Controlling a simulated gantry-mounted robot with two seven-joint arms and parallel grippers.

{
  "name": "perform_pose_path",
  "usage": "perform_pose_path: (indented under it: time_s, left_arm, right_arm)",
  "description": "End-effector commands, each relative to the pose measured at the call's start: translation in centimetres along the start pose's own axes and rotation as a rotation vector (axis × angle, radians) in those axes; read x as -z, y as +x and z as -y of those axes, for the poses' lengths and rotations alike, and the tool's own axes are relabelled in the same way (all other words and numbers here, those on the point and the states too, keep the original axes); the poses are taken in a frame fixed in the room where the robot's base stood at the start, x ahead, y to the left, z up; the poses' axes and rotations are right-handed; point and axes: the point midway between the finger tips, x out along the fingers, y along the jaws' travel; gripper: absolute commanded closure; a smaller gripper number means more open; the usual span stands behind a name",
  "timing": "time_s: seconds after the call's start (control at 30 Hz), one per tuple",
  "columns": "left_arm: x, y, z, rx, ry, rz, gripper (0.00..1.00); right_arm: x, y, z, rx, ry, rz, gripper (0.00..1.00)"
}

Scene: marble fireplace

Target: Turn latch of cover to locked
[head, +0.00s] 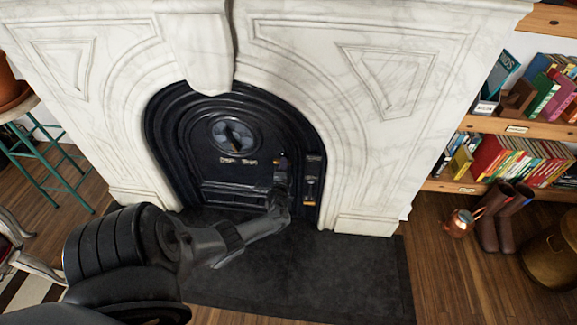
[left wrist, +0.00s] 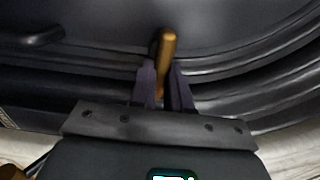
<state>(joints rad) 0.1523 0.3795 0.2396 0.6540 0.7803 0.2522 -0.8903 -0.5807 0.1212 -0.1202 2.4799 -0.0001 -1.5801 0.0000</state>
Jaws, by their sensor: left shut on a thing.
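The black arched fireplace cover (head: 215,182) is set in the marble surround and looks closed. My left gripper (head: 281,166) is at the cover's right edge. In the left wrist view, my left gripper (left wrist: 163,82) is shut on a brass latch handle (left wrist: 167,43). The handle runs between the two dark fingers and sticks out past their tips. In the head view the gripper and wrist largely hide the latch, so I cannot tell its exact turn.
A round vent (head: 232,135) is in the upper part of the cover. The dark hearth slab (head: 300,270) in front is clear below my arm. A bookshelf (head: 510,125), brown boots (head: 497,220) and a copper pot (head: 460,222) are at the right. A teal stool (head: 40,160) stands at the left.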

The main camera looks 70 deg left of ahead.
Motion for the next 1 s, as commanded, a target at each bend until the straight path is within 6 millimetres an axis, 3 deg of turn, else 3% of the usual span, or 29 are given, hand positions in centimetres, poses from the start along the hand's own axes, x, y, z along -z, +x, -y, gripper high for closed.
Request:
perform_pose_path:
  time_s: [0.23,0.27,0.4,0.77,1.0]
  left_arm:
    - [0.0,0.0,0.0,0.001,0.006,0.000,1.00]
    - [0.0,0.0,0.0,0.001,0.005,0.000,0.80]
    - [0.0,0.0,0.0,0.001,0.004,0.000,0.59]
    - [0.0,-0.3,0.0,-0.001,0.002,-0.001,0.57]
    - [0.1,-3.0,0.3,-0.003,0.003,-0.003,0.57]
  right_arm:
    - [0.0,0.0,-0.1,-0.003,-0.004,0.000,1.00]
    - [0.0,0.0,-0.1,-0.003,-0.004,0.000,1.00]
    - [0.0,0.0,-0.1,-0.003,-0.004,0.000,1.00]
    - [0.1,-0.2,0.0,0.001,0.002,-0.001,1.00]
    - [0.7,-2.0,0.1,0.005,0.006,-0.001,1.00]
